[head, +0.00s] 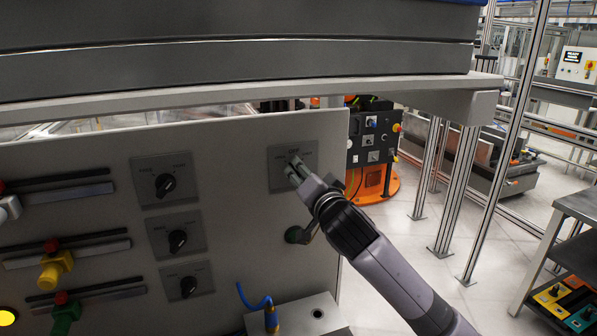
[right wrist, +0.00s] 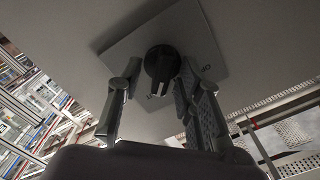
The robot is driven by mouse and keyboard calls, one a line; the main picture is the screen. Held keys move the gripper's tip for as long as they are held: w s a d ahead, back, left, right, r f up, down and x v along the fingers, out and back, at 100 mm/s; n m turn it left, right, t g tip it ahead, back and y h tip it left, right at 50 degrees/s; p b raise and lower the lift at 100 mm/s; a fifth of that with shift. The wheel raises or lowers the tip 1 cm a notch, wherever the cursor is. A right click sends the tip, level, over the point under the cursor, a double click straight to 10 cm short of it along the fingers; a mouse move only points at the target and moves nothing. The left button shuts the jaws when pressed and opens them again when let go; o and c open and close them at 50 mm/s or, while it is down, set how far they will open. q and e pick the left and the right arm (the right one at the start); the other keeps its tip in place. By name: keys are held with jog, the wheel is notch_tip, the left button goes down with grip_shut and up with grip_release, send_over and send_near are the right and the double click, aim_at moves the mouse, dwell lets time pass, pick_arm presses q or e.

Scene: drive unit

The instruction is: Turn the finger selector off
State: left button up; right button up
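The finger selector is a black rotary knob (right wrist: 161,64) on a grey square plate (head: 279,177), at the upper right of the panel in the head view. The plate carries a label that seems to read OFF at its top. My right gripper (head: 294,168) is at this plate and covers most of the knob in the head view. In the right wrist view its two fingers (right wrist: 158,84) stand apart, one on each side of the knob. The right finger looks very close to the knob; whether it touches is unclear. My left gripper is not in view.
The grey panel (head: 235,150) also has several other black knobs on plates, such as one (head: 165,184) at upper left, plus coloured sliders (head: 56,268) at the left. A grey ledge (head: 420,88) overhangs the panel.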

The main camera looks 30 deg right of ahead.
jog(key=shift+s+a+r, duration=0.1)
jog(key=shift+s, duration=0.1)
jog(key=shift+w, duration=0.1)
grip_shut()
